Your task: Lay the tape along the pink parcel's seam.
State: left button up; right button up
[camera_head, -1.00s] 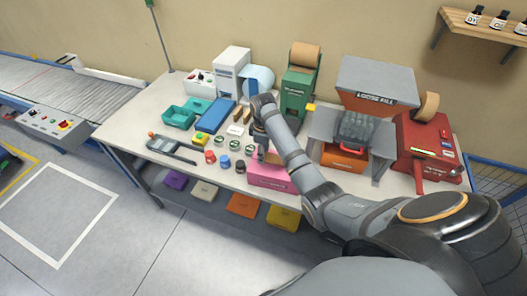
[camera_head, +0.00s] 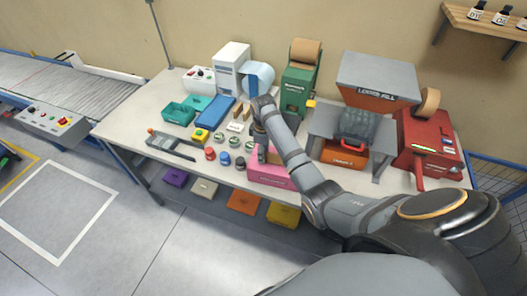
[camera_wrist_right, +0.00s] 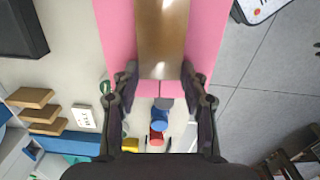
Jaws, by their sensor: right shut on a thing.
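The pink parcel (camera_head: 270,174) sits at the front edge of the table, under my right gripper. In the right wrist view the pink parcel (camera_wrist_right: 115,30) lies below the fingers, and a short stretch of its seam line shows near them. A brown, glossy strip of tape (camera_wrist_right: 161,38) runs lengthwise over the middle of the parcel. My right gripper (camera_wrist_right: 161,76) is shut on the near end of the tape, with one finger on each side. I cannot tell whether the tape touches the parcel along its length. My left gripper is not in view.
Small red (camera_head: 210,153) and blue (camera_head: 225,159) items stand left of the parcel. A green dispenser (camera_head: 297,90) stands behind, with an orange box (camera_head: 343,155) under a grey stand to the right. Coloured boxes, one yellow (camera_head: 284,215), lie below the tabletop.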

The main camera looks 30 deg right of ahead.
jog(key=shift+f, duration=0.2)
jog(key=o, duration=0.8)
jog(key=shift+c, duration=0.2)
notch_tip(320, 180, up, 8)
jog(key=shift+f, duration=0.2)
jog(key=shift+f, duration=0.1)
